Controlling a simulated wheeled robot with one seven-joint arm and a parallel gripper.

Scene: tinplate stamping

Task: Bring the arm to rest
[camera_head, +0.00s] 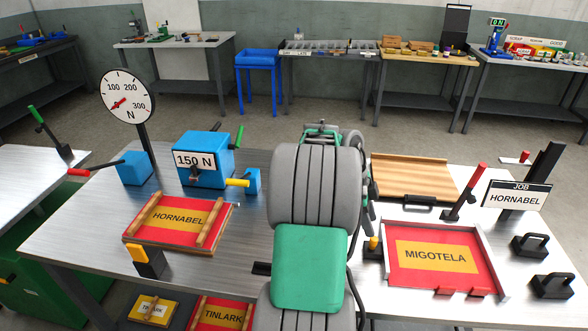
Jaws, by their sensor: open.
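My arm (318,190), grey with a green cover, rises through the middle of the view in front of the worktable (75,235). It is bent, with its far joints near the table's back edge. My gripper cannot be made out; the arm's own links hide it. On the left of the arm, a red HORNABEL plate (178,220) with two wooden strips lies on the table. On the right, a red MIGOTELA plate (436,280) lies in a metal frame (480,246).
A blue 150 N block (203,168), a blue box (135,168) and a dial gauge (127,97) stand at the left. A wooden board (415,172), a red-handled lever (467,190) and a HORNABEL sign (516,196) stand at the right. Beyond lie open floor and several benches.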

